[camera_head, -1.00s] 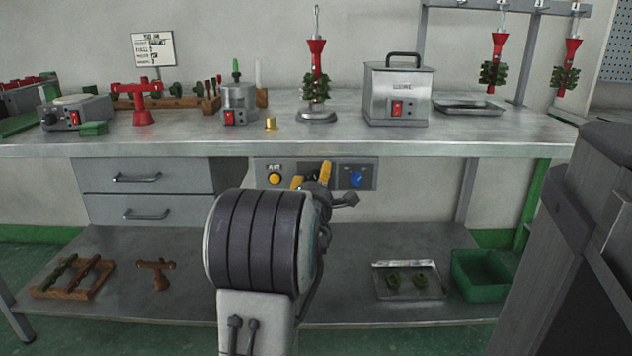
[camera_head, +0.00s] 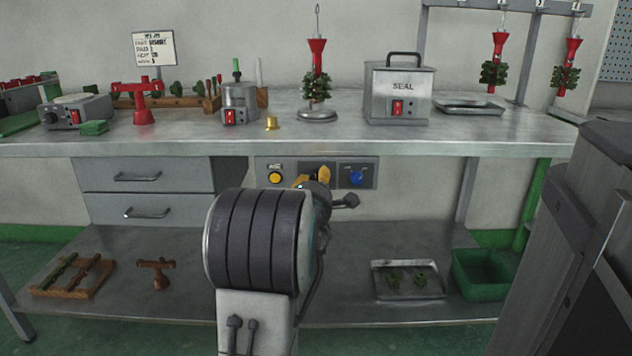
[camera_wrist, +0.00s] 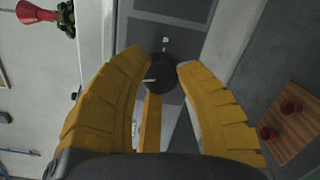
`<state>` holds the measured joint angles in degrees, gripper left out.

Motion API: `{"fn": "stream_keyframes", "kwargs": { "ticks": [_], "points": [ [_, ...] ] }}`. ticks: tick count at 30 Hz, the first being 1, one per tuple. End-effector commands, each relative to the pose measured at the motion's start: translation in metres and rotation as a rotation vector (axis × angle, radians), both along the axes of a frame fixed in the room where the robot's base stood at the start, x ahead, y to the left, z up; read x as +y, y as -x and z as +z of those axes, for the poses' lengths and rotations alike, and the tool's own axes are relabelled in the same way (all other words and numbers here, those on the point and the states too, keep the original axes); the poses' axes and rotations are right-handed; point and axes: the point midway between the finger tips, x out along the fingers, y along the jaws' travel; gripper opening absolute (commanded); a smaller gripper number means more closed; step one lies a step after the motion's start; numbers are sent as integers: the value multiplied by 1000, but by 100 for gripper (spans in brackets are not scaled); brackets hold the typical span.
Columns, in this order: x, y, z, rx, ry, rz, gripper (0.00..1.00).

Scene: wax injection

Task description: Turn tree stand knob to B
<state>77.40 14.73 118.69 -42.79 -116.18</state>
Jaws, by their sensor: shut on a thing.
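A round dark knob (camera_wrist: 162,73) with a short white pointer mark lies between the yellow fingertips in the wrist view. The pointer mark lies toward the left of that picture. A small white mark shows on the grey panel beside the knob, too small to read. My gripper (camera_head: 313,179) is shut on the knob, at the middle of the control panel (camera_head: 341,184) under the bench top. In the head view my arm and fingers hide the knob. The tree stand (camera_head: 317,116), a round metal base, carries a red and green wax tree (camera_head: 317,72) upright on the bench.
A yellow button (camera_head: 275,178) is left of my gripper on the panel, and a blue button (camera_head: 357,179) is right. Drawers (camera_head: 143,190) are farther left. The bench top (camera_head: 455,135) overhangs the panel. The lower shelf (camera_head: 205,285) holds trays and a green bin (camera_head: 485,274).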

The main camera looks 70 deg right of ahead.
Motion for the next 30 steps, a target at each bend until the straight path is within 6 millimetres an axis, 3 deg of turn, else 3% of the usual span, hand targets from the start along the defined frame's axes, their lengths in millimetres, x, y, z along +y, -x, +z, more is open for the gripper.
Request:
{"fn": "stream_keyframes", "kwargs": {
  "ticks": [15,30],
  "points": [
    [-1,1,2,-327,-105,-11,0],
    [-1,0,3,-445,-141,-15,0]
  ]
}}
